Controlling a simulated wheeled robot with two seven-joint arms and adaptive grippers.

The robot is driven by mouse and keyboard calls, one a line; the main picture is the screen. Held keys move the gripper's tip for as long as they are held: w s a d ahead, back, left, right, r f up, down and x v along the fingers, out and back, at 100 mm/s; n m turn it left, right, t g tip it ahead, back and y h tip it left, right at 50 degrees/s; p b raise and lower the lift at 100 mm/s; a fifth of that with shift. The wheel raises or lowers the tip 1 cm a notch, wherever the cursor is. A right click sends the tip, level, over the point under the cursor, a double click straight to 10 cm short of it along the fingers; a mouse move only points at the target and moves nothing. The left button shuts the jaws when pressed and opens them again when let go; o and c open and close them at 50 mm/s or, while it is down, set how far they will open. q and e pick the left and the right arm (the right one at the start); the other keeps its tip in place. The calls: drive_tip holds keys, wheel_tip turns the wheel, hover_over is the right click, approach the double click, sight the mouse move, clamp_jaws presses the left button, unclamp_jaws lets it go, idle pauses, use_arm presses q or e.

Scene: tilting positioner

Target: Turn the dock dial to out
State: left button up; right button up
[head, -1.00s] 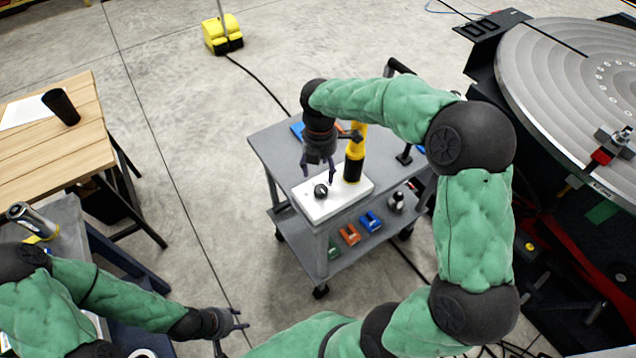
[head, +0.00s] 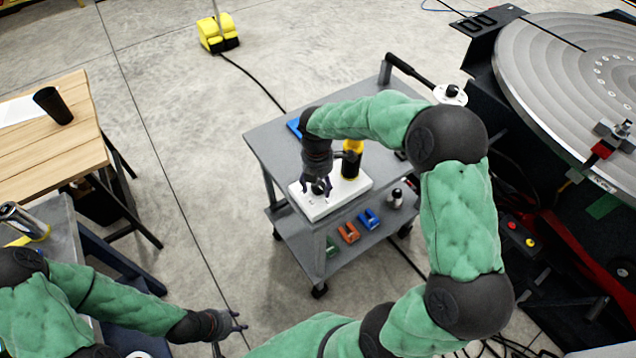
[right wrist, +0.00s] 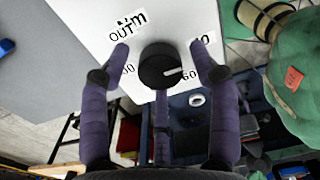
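The dock dial (right wrist: 162,65) is a round black knob with a white pointer mark, set on a white dock panel (right wrist: 85,22). In the right wrist view its mark points right, toward the "60" side, and the "OUT" label is at the upper left. The white dock (head: 352,190) stands on the grey cart. My right gripper (right wrist: 161,62) is open, with purple fingers on both sides of the dial and a third below it; I cannot tell whether they touch it. The right gripper also shows in the head view (head: 319,188), over the dial. My left gripper (head: 236,322) is open and empty at the lower left.
The grey cart (head: 275,150) carries a yellow and black tool (head: 352,160) in the dock, close beside my right gripper. A large round positioner table (head: 560,70) stands at the right, a wooden table (head: 60,150) at the left.

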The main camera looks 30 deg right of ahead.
drive_tip(key=c, duration=0.9)
drive_tip(key=shift+o, duration=0.2)
